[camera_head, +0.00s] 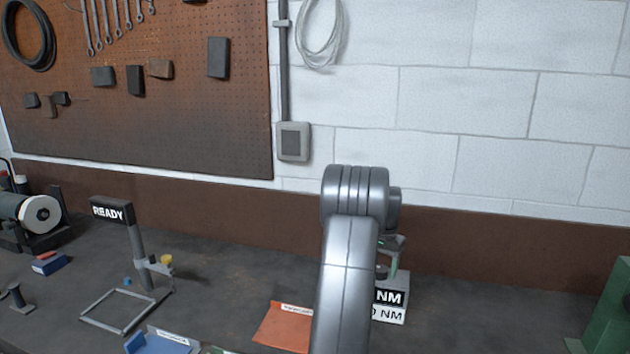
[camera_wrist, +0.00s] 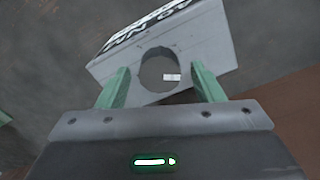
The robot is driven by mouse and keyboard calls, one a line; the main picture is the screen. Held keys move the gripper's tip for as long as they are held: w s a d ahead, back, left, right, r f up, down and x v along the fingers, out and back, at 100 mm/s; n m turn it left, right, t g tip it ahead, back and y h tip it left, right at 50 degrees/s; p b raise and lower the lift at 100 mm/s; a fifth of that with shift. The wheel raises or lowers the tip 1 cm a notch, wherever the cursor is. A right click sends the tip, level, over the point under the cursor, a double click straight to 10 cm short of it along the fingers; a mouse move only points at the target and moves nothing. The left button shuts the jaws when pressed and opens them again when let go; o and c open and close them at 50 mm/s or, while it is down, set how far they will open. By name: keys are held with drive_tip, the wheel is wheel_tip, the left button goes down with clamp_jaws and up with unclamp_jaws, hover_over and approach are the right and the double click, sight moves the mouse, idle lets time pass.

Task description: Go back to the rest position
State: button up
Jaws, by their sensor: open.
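My gripper (camera_wrist: 160,90) shows in the wrist view with its two green fingers spread apart and nothing between them. In the head view my arm hides most of it, and only a small part shows beside a box. The grey box (camera_wrist: 205,45) with dark lettering lies just beyond the fingertips in the wrist view, with a round dark hole in its near face.
On the bench (camera_head: 220,280) are an orange tray (camera_head: 283,325), a blue tray (camera_head: 165,342), a square frame with a post and "READY" sign (camera_head: 112,210), and a grinder (camera_head: 35,215) at left. A green object (camera_head: 610,310) stands at right. A pegboard (camera_head: 140,100) hangs behind.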

drive_tip(key=n, duration=1)
drive_tip(key=shift+b, duration=0.35)
drive_tip(key=n, duration=0.5)
drive_tip(key=shift+n+b, duration=0.3)
drive_tip(key=shift+b, duration=0.1)
drive_tip(key=shift+n+b, duration=0.55)
drive_tip(key=shift+n, duration=1.75)
drive_tip(key=shift+a, duration=0.1)
